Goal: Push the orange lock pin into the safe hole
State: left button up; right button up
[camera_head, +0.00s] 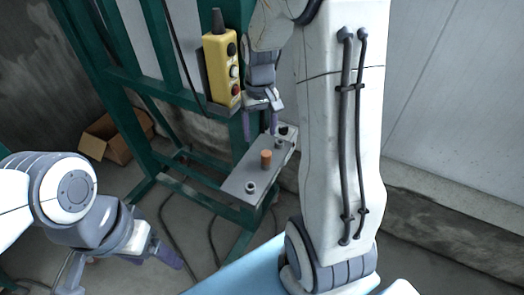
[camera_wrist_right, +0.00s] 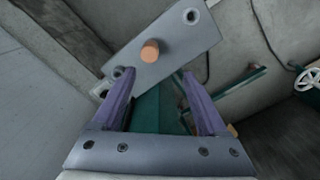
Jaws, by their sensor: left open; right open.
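The orange lock pin (camera_head: 266,158) stands upright near the middle of a grey metal plate (camera_head: 238,186). It also shows in the right wrist view (camera_wrist_right: 150,52), just beyond my fingertips. A ringed hole (camera_head: 251,187) lies at the plate's near end and another (camera_head: 279,144) towards the far end; I cannot tell which is the safe hole. My right gripper (camera_head: 261,133) is open and empty above the far part of the plate, apart from the pin. It also shows in the right wrist view (camera_wrist_right: 154,76). My left gripper (camera_head: 121,268) is open and empty at the lower left, away from the plate.
A yellow control box (camera_head: 221,68) with buttons hangs on the green frame (camera_head: 120,72) behind the plate. A cardboard box (camera_head: 113,142) lies on the floor at the left. Cables run across the floor. The space directly above the pin looks clear.

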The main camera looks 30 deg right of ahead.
send_over(266, 153)
jog(key=shift+m, duration=0.3)
jog(key=f, duration=0.4)
jog(key=shift+w+f+p, duration=0.15)
jog(key=shift+w+p, duration=0.05)
jog(key=shift+p, duration=0.15)
jog(key=shift+f, duration=0.65)
jog(key=f, duration=0.1)
jog(key=f+p, duration=0.2)
jog(key=f, duration=0.1)
jog(key=shift+s, duration=0.25)
jog(key=shift+f, duration=0.55)
grip_shut()
